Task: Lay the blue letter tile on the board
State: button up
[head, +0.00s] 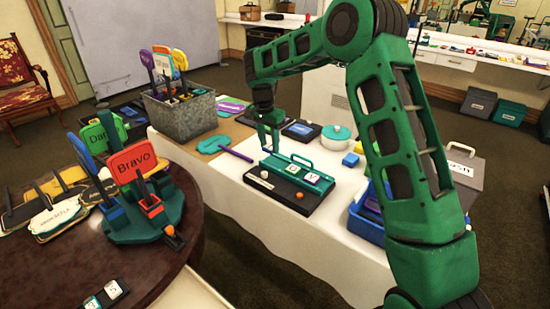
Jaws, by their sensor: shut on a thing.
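The board (272,192) is a dark slab with a teal rear part, lying on the white-covered table. Two pale letter tiles (312,178) and an orange ball (300,195) are on it. My gripper (269,146) points down above the table, just behind the board's left rear side. The fingertips are small in this view, so the gap beneath the piece cannot be judged.
A teal paddle (215,144) lies to the left, near a grey bin (185,115) of signs. A blue crate (367,222) sits at the right edge. White cloth is clear in front.

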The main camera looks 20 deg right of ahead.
aim_at(276, 164)
jog(key=shift+s+d+f, duration=0.25)
jog(key=shift+d+f, duration=0.15)
jog(key=shift+d, duration=0.15)
jog(key=shift+s+d+f, duration=0.2)
jog(key=shift+d+f, duration=0.15)
jog(key=shift+d, duration=0.2)
jog(key=shift+f, duration=2)
jog(key=o, duration=1.1)
jog(key=shift+f, duration=0.1)
